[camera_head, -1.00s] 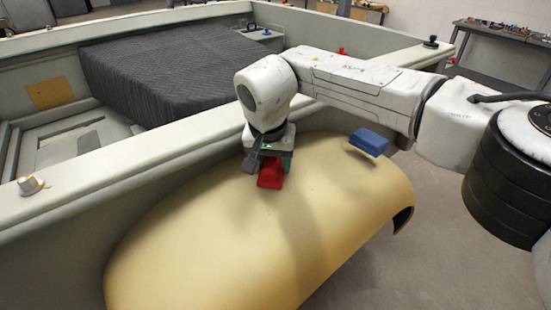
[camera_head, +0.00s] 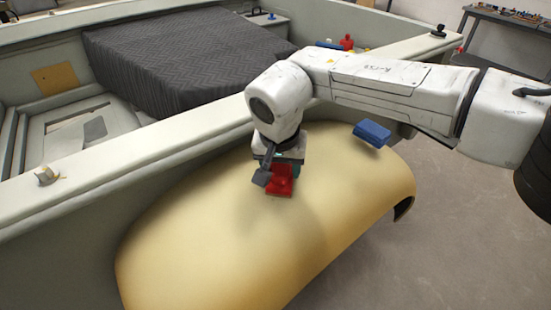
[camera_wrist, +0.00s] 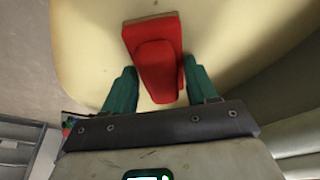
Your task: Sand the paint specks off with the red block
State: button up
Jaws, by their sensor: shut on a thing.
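The red block (camera_head: 279,181) is a sanding block with a raised grip and a thin tan layer along its edge in the wrist view (camera_wrist: 157,60). My gripper (camera_head: 272,168) is shut on it, with teal fingers on both sides of the grip in the wrist view (camera_wrist: 160,85). The block is at the upper surface of a curved, cream-yellow shell (camera_head: 220,235); I cannot tell whether it touches. No paint specks can be made out on the shell. The gripper, block and shadow hide part of it.
A blue block (camera_head: 371,132) sits on the shell's far right part. A long pale wall with a rim (camera_head: 110,180) runs behind the shell, with a dark quilted cover (camera_head: 180,60) beyond. Grey floor (camera_head: 450,240) is clear at the right.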

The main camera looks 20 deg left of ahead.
aim_at(281, 188)
jog(key=shift+s+d+f+p, duration=0.15)
jog(key=shift+s+d+p, duration=0.1)
jog(key=shift+s+d, duration=0.75)
jog(key=shift+s+d+f+p, duration=0.2)
jog(key=shift+s+d, duration=0.45)
jog(key=shift+d, duration=0.55)
jog(key=shift+s+a, duration=0.35)
jog(key=shift+s, duration=0.2)
jog(key=shift+s+a, duration=0.3)
jog(key=shift+s, duration=0.2)
jog(key=shift+w+a+b, duration=0.15)
jog(key=shift+w+a, duration=0.15)
jog(key=shift+a, duration=0.2)
jog(key=shift+w+a+b, duration=0.15)
jog(key=shift+w+a, duration=0.15)
jog(key=shift+a, duration=0.2)
jog(key=shift+w+a+r, duration=0.2)
jog(key=shift+w+a, duration=0.6)
jog(key=shift+a, duration=0.1)
jog(key=shift+w+a+r, duration=0.2)
jog(key=shift+w+a, duration=0.6)
jog(key=shift+a, duration=0.05)
jog(key=shift+w+a+f+b, duration=0.1)
jog(key=shift+w+a+b, duration=0.15)
jog(key=shift+w+a, duration=0.35)
jog(key=shift+w+a+f+b, duration=0.1)
jog(key=shift+w+a+b, duration=0.2)
jog(key=shift+a, duration=0.35)
jog(key=shift+w+r, duration=0.1)
jog(key=shift+r, duration=0.05)
